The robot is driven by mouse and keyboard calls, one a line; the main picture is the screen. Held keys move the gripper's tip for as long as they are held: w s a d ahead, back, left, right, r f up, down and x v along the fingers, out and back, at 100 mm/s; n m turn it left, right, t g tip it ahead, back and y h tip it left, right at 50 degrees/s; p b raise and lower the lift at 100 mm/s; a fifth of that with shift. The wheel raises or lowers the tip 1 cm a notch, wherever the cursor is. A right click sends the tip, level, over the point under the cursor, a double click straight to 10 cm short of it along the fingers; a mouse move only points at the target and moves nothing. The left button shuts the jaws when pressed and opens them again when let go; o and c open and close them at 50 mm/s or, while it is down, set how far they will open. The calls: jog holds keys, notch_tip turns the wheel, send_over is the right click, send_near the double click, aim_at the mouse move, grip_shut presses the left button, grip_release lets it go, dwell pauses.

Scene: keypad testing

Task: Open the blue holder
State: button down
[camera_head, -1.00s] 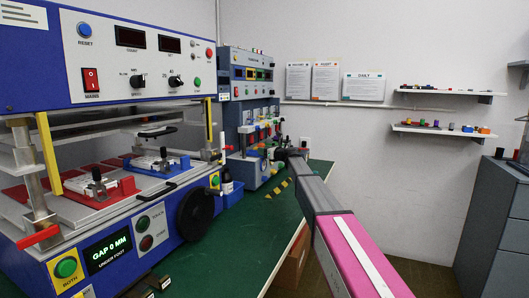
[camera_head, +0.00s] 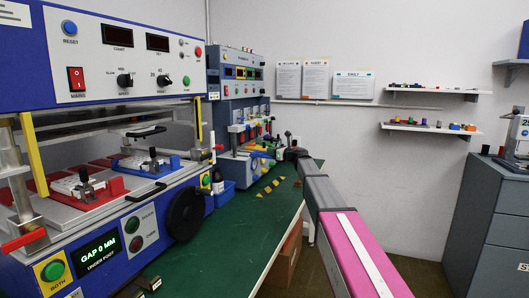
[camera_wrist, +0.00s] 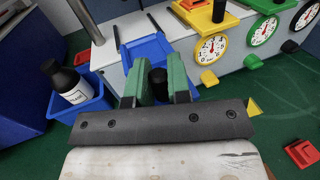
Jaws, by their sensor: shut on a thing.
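The blue holder (camera_wrist: 146,48) lies just beyond my fingers in the wrist view. Its near part is hidden behind them. My gripper (camera_wrist: 155,88) has its two green fingers on either side of a black round knob (camera_wrist: 158,78) at the holder's near side, and is shut on it. In the head view my gripper is a small dark shape at the end of my arm, beside the far test machine (camera_head: 238,110). The holder is too small and covered there to make out clearly, and I cannot tell how far open it is.
A blue bin (camera_wrist: 92,113) with a dark bottle (camera_wrist: 66,84) stands left of the fingers. A red block (camera_wrist: 302,153) lies on the green table (camera_head: 220,240). The nearer machine (camera_head: 120,70) fills the left.

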jog(key=c, duration=1.1)
grip_release()
jog(key=shift+o, duration=0.2)
jog(key=shift+d, duration=0.1)
jog(key=v, duration=1)
jog(key=shift+s+d, duration=0.2)
jog(key=shift+s, duration=0.05)
